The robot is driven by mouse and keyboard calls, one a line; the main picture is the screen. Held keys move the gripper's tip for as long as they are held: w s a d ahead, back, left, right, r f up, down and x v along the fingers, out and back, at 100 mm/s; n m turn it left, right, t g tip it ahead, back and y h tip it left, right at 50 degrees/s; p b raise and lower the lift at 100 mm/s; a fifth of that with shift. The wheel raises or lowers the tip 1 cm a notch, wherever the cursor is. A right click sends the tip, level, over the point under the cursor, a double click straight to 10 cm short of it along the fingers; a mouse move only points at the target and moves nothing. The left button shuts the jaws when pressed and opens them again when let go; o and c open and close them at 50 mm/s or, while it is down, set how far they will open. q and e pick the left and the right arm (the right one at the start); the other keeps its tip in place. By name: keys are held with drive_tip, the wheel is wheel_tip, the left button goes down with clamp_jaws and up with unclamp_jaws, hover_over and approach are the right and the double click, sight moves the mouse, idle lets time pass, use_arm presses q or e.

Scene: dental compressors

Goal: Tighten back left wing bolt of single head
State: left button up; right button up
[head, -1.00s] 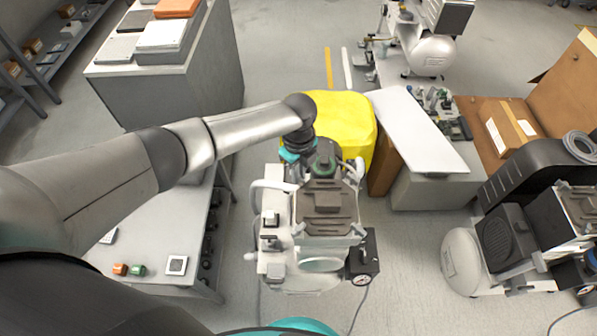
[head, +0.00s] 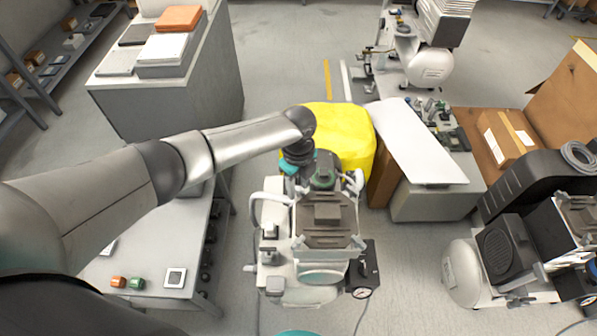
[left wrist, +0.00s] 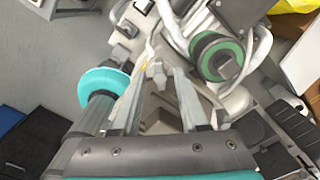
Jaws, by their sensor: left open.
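The single-head compressor (head: 326,213) stands on the floor in the middle of the head view, with a dark ribbed head plate on top. My left gripper (left wrist: 160,90) reaches its back left corner, where the wrist and arm hide the back left wing bolt in the head view. In the left wrist view the gripper is open, with its two metal fingers pointing forward. A pale grey wing bolt (left wrist: 157,74) shows between and just beyond the fingertips. I cannot tell whether the fingers touch it. My right gripper is not in view.
A green-and-black round part (left wrist: 217,56) sits close to the right of the fingers. A yellow box-like object (head: 338,135) stands behind the compressor. A grey workbench (head: 150,240) is at the left, and another compressor (head: 500,250) is at the right. Floor between the compressors is clear.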

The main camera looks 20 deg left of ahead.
sight(299, 190)
use_arm(q)
wheel_tip(299, 190, up, 15)
drive_tip(key=p, duration=0.3)
idle(0.5)
